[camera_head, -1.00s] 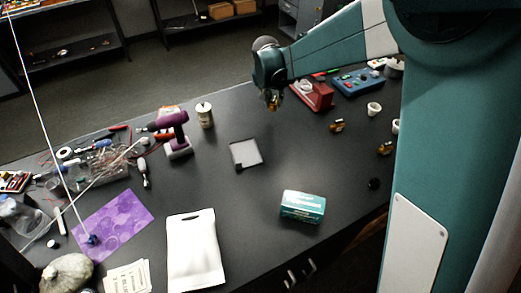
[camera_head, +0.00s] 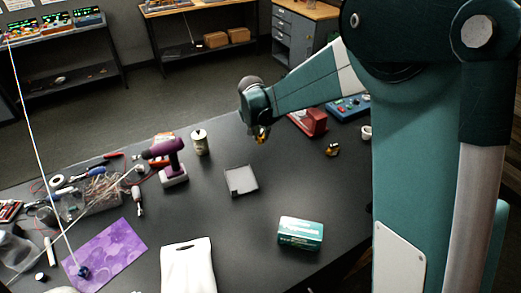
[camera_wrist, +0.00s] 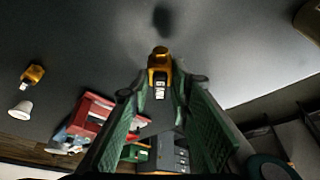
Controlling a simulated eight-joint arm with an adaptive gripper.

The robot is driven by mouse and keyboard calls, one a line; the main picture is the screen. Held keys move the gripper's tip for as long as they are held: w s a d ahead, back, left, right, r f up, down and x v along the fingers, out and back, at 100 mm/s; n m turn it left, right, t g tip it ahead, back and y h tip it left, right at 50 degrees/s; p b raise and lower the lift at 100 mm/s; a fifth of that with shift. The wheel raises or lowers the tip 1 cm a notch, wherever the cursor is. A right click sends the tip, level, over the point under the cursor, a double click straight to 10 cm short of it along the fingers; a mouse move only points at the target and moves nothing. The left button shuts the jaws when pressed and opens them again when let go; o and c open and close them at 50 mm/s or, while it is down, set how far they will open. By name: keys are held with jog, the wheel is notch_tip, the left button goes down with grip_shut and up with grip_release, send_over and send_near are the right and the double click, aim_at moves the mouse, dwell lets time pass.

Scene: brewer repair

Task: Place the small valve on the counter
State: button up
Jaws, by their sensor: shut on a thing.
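A small brass-yellow valve (camera_wrist: 159,62) with a silvery threaded end is held at the fingertips of my gripper (camera_wrist: 160,88). In the head view my gripper (camera_head: 262,132) hangs over the back part of the dark counter (camera_head: 215,225), with a bit of the yellow valve (camera_head: 262,138) showing below it. In the wrist view the valve appears apart from the counter surface, with a dark shadow beyond it. Its exact height is hard to tell. A similar brass valve (camera_head: 333,149) lies on the counter to the right; it also shows in the wrist view (camera_wrist: 32,74).
A grey square tray (camera_head: 241,181) lies front-left of my gripper, with bare counter around it. A tin (camera_head: 200,142) and purple drill (camera_head: 164,155) stand left. A red device (camera_head: 309,121) and blue box (camera_head: 347,106) are right. A teal box (camera_head: 300,234) is nearer.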

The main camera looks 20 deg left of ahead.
aim_at(261, 138)
jog(key=shift+f, duration=1.45)
jog(key=shift+f, duration=0.1)
jog(key=shift+f, duration=1.8)
jog(key=shift+f, duration=0.15)
jog(key=o, duration=0.9)
jog(key=shift+o, duration=0.2)
jog(key=shift+r, duration=0.2)
jog(key=v, duration=1.2)
